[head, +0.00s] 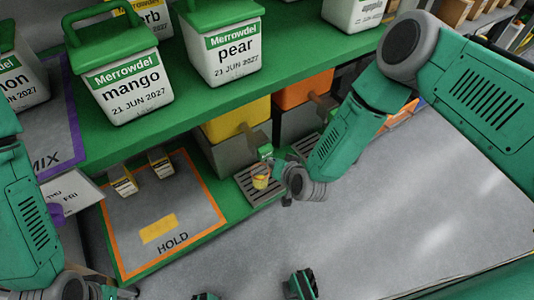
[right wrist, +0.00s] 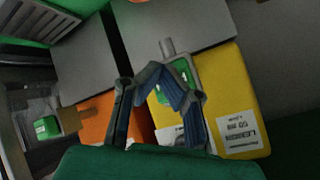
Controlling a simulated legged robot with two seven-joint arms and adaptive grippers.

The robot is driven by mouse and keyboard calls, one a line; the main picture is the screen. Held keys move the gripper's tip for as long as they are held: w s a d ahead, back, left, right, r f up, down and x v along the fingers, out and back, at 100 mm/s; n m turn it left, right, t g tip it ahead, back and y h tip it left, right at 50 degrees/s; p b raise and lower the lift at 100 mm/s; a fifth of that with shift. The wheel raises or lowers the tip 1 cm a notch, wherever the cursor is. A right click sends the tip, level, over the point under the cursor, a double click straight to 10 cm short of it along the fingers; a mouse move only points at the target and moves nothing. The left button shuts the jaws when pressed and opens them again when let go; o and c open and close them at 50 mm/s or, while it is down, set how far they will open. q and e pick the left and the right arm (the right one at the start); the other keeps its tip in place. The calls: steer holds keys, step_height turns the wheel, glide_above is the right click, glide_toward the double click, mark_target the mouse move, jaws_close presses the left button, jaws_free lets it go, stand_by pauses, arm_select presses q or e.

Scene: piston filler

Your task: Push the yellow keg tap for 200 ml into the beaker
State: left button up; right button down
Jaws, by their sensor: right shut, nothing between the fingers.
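The yellow keg (head: 240,119) stands on the lower green shelf. Its label reads "LEMON" upside down in the right wrist view (right wrist: 238,128). Its tap (head: 265,151) points out over a slotted drip tray; in the right wrist view the tap (right wrist: 183,74) lies right by my fingers. A small beaker (head: 260,182) with yellow contents stands on the drip tray under the tap; its level is too small to read. My right gripper (head: 281,167) is shut and empty, close beside the tap; I cannot tell whether it touches. My left gripper (head: 120,293) is at the bottom left edge, mostly cut off.
An orange keg (head: 303,92) with its own tap and tray stands right of the yellow one. An orange-framed HOLD mat (head: 194,213) lies left of the drip tray. White tubs like pear (head: 228,58) and mango (head: 133,92) stand on the upper shelf.

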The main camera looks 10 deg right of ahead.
arm_select(q)
step_height(320, 180, up, 2)
steer(key=shift+r+p, duration=0.1)
steer(key=shift+p, duration=1.05)
arm_select(e)
steer(key=s, duration=0.1)
steer(key=s+d, duration=0.1)
steer(key=s, duration=0.2)
steer(key=shift+s+d, duration=0.4)
stand_by(1.5)
